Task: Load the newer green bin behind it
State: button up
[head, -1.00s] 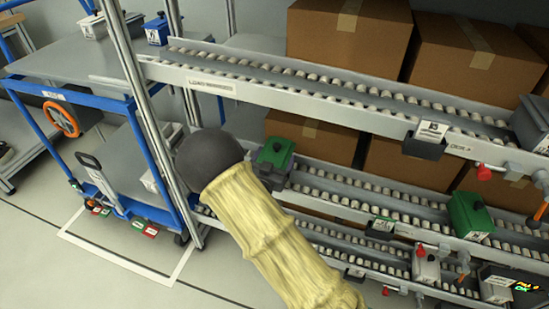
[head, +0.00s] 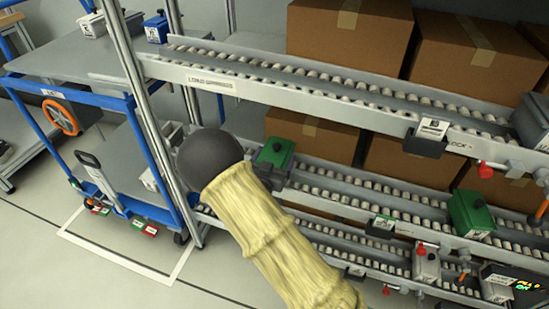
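A green bin (head: 274,153) is at the left end of the middle roller lane, just right of my arm's dark rounded joint. A second green bin (head: 470,214) sits further right on the same lane, near its low end. My yellow-sleeved arm reaches up from the bottom and covers part of the lane's left end. Dark parts beside the left green bin may be my gripper (head: 268,178). Its fingers are not clear, and I cannot tell whether it holds the bin or whether the bin rests on the rollers.
The upper roller lane (head: 330,92) runs above, with cardboard boxes (head: 350,35) behind it. A lower lane (head: 340,246) runs beneath. A blue-framed cart (head: 70,92) with grey and blue bins stands at the left, against a metal post.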

jog(key=o, duration=0.3)
jog(key=shift+r, duration=0.1)
jog(key=p+v, duration=0.3)
jog(key=v, duration=1.4)
jog(key=shift+s, duration=0.2)
dwell(3.2)
